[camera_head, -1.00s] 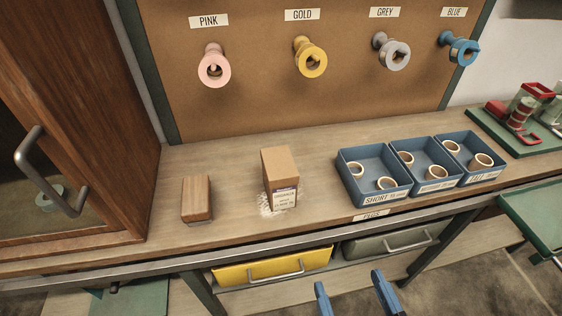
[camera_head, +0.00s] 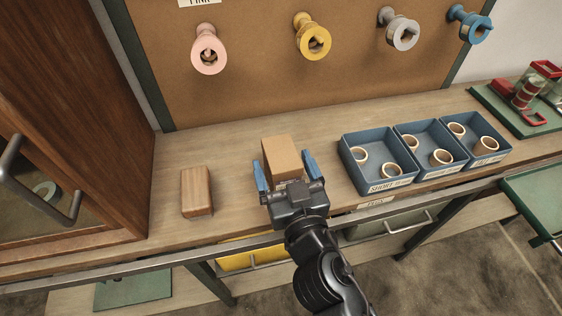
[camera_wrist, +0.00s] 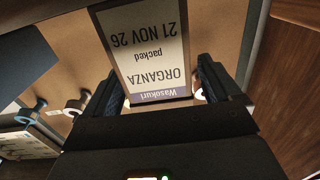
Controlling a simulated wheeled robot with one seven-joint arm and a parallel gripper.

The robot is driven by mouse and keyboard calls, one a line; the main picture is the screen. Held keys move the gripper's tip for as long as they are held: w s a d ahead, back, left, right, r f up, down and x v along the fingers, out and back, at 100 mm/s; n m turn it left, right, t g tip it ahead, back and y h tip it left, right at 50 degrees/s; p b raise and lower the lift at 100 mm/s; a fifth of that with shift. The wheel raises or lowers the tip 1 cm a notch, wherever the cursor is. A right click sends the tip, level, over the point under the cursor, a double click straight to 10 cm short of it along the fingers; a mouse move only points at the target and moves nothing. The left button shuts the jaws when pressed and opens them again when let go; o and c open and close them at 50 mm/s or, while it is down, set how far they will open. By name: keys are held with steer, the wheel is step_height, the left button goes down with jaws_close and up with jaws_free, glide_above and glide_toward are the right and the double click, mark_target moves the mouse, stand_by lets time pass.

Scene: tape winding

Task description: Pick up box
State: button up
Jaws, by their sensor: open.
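A brown cardboard box (camera_head: 282,156) stands upright on the wooden bench, in the middle of the head view. Its front label, reading "Wasokuri ORGANZA packed 21 NOV 26", fills the upper middle of the wrist view, where the box (camera_wrist: 150,50) appears upside down. My gripper (camera_head: 283,172) is open, with its blue fingers to the left and right of the box's front part. In the wrist view the fingers (camera_wrist: 164,84) flank the label's lower end. Whether they touch the box I cannot tell. My gripper hides the box's lower front in the head view.
A wooden block (camera_head: 197,191) lies on the bench left of the box. Blue trays (camera_head: 376,187) with tan rings stand close to the right. A wooden cabinet with a metal handle (camera_head: 40,185) is at the far left. Spools hang on the board behind.

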steer(key=shift+x, duration=1)
steer(key=c, duration=1)
steer(key=shift+c, duration=0.7)
steer(key=shift+r, duration=0.1)
